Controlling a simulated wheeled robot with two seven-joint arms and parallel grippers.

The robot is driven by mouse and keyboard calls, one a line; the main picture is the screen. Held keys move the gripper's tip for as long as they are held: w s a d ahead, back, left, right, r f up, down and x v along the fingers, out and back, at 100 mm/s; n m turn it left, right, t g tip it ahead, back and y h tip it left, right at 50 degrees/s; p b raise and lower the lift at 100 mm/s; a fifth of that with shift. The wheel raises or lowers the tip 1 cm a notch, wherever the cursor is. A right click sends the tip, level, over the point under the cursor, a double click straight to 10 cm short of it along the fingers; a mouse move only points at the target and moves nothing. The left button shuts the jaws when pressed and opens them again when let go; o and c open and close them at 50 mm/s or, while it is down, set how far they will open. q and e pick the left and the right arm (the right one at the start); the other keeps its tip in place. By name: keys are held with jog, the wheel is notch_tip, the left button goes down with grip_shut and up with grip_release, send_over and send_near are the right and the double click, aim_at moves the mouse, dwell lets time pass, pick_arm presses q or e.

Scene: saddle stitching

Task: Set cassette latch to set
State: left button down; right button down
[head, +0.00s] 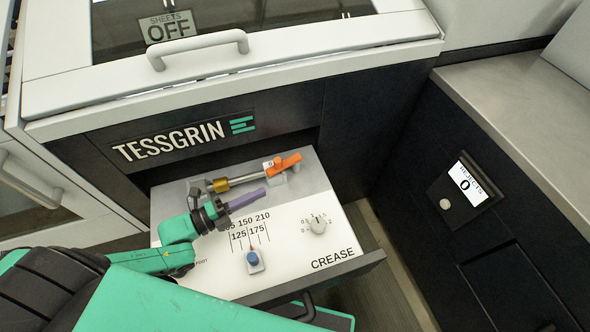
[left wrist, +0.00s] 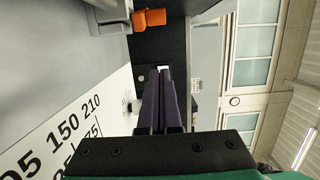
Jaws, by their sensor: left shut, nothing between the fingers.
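An orange lever (head: 284,162), which looks like the cassette latch, sits at the right end of a metal shaft (head: 245,179) at the back of the open drawer. It also shows at the top of the left wrist view (left wrist: 150,18). I cannot read its set mark. My left gripper (head: 263,192) has purple fingers and is shut and empty. It is over the drawer, in front of the shaft and to the lower left of the orange lever, apart from it. In the left wrist view its fingers (left wrist: 166,72) lie together. My right gripper is not in view.
The drawer's white CREASE panel (head: 290,255) carries a blue slider knob (head: 254,260) beside printed numbers and a white dial (head: 317,224). A cabinet with a REJECTS display (head: 467,184) is at the right.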

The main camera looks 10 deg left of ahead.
aim_at(284, 162)
pick_arm(q)
jog(key=shift+w+d, duration=0.15)
jog(key=shift+w, duration=0.05)
jog(key=shift+w+d, duration=0.25)
jog(key=shift+d, duration=0.05)
jog(key=x, duration=0.8)
jog(key=shift+w+d+r, duration=0.1)
jog(key=shift+w+d, duration=0.1)
jog(key=shift+w, duration=0.2)
jog(key=a, duration=0.1)
jog(key=w+a, duration=0.1)
jog(key=a, duration=0.1)
jog(key=shift+w+a, duration=0.2)
jog(key=shift+a, duration=0.25)
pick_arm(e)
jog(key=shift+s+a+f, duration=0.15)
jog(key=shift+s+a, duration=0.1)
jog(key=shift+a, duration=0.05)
